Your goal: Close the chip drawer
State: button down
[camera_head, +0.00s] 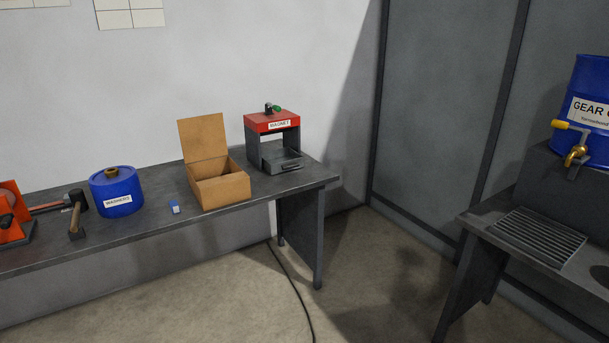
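A magnet unit with a red top (272,122) labelled "MAGNET" stands at the right end of the workbench. Its dark grey chip drawer (283,160) sits low between the side walls, and its front with a handle sticks out toward the front right. The drawer looks at least partly open; exactly how far is hard to tell. My gripper is not in view.
An open cardboard box (222,190) stands just left of the magnet unit. A blue washers container (117,192), a small blue-white block (174,207) and hammers lie further left. A second table (490,225) with a grate and gear oil drum (590,95) is at right. Floor between is open, crossed by a cable (290,275).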

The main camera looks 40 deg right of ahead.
aim_at(280, 160)
jog(key=k, duration=0.2)
jog(key=z, duration=0.45)
jog(key=i, duration=1.2)
jog(key=u, duration=0.15)
